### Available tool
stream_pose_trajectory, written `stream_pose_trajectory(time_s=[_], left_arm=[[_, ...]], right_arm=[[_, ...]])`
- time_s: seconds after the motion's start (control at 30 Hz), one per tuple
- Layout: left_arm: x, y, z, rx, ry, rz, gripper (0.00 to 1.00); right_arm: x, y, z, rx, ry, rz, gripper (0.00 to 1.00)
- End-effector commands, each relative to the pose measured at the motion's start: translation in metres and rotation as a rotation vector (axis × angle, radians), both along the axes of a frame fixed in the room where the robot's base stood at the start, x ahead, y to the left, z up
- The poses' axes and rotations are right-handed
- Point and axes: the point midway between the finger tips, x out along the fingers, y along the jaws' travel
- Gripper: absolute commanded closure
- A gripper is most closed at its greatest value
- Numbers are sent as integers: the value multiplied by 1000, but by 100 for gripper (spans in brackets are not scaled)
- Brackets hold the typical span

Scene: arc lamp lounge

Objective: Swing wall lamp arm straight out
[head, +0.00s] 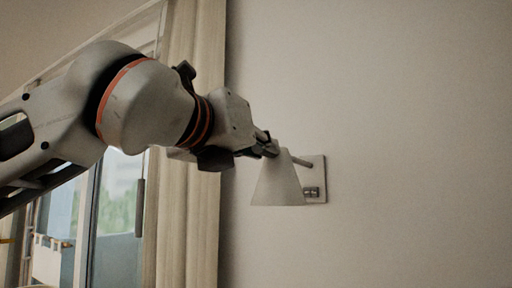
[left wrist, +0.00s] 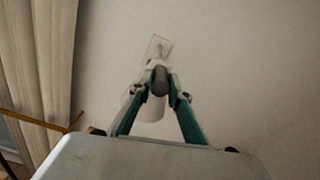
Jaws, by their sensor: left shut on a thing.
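The wall lamp has a white cone shade (head: 278,184), a short arm (head: 301,161) and a square wall plate (head: 319,180). In the head view the lamp arm runs from the plate to the left, toward my gripper. My left gripper (head: 268,147) is at the top of the shade, shut on the lamp's outer end. In the left wrist view my left gripper's fingers (left wrist: 160,92) close around a dark rounded end piece (left wrist: 160,78). The shade (left wrist: 151,108) hangs partly hidden behind the fingers, and the wall plate (left wrist: 158,48) shows beyond. My right gripper is in neither view.
A beige curtain (head: 190,215) hangs left of the lamp, beside a glazed door or window (head: 118,200) with a dark vertical handle (head: 139,208). The plain wall (head: 420,140) right of the lamp is clear.

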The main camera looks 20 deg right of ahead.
Motion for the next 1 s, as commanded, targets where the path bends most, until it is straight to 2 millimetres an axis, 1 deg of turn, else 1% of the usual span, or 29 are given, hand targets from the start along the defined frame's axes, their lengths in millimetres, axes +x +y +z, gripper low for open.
stream_pose_trajectory(time_s=[0.03,0.3,0.33,0.37,0.4,0.63,0.77,0.87,1.0], left_arm=[[-1,1,5,-5,-10,0,100],[-1,1,5,-4,-10,1,100],[-1,1,5,-4,-10,1,77],[-1,1,5,-4,-10,1,70],[-1,1,4,-3,-9,1,66],[0,0,2,-2,-4,1,66],[-1,2,1,-1,-3,1,66],[-6,8,1,0,-4,1,66],[-21,27,2,-1,-7,1,66]], right_arm=[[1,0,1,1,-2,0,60],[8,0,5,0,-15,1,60],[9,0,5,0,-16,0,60],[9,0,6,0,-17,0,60],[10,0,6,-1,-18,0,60],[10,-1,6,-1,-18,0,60],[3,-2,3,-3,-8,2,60],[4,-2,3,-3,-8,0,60],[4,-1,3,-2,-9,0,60]])
